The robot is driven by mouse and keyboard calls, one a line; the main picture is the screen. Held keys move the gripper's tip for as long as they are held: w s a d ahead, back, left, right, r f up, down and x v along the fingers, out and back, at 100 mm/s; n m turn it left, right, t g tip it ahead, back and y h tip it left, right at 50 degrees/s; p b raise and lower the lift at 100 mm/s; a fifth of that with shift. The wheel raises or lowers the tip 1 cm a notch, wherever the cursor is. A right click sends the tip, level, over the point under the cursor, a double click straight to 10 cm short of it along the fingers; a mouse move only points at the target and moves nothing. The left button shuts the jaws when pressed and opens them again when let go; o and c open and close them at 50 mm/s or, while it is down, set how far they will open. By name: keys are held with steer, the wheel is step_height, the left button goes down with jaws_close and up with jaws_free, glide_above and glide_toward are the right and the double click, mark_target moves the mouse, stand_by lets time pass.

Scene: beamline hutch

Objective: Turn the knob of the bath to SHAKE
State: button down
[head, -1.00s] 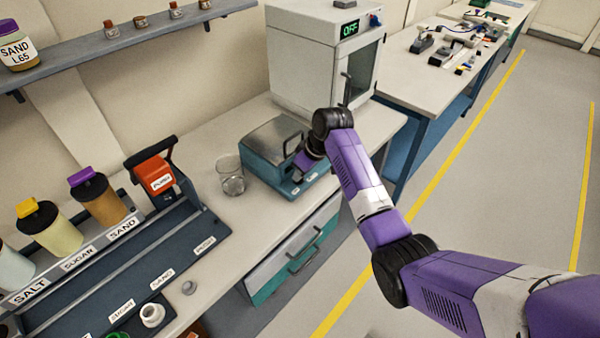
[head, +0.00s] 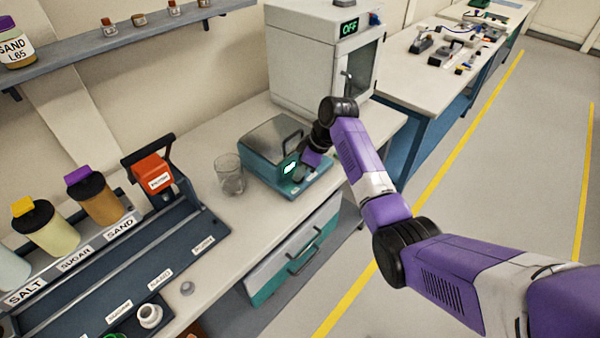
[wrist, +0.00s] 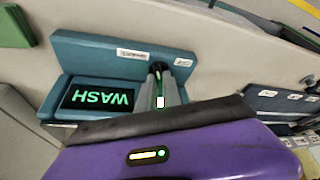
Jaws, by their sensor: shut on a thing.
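The bath (head: 262,150) is a teal box with a grey lid and a handle, standing on the bench in the head view. Its lit display shows green in the head view (head: 289,168). In the wrist view the bath's teal front (wrist: 85,58) is upside down, and its display (wrist: 98,97) reads WASH. My gripper (wrist: 160,84) is shut on the knob at the bath's front, beside the display. The fingers and wrist hide most of the knob. Small white labels sit around it, too small to read. In the head view my gripper (head: 301,172) is at the bath's front right.
A glass beaker (head: 230,176) stands close to the left of the bath. A white oven (head: 310,62) with an OFF display stands behind it. A rack (head: 205,222) with labelled jars is at left.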

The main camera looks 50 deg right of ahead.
steer(key=shift+w+r+n+y+b, duration=0.15)
steer(key=shift+n+y+b, duration=0.2)
steer(key=shift+n, duration=0.55)
stand_by(1.2)
stand_by(0.3)
steer(key=c, duration=1.8)
jaws_free()
steer(key=shift+o, duration=0.2)
steer(key=b+v, duration=0.1)
steer(key=v, duration=0.6)
steer(key=shift+r, duration=0.3)
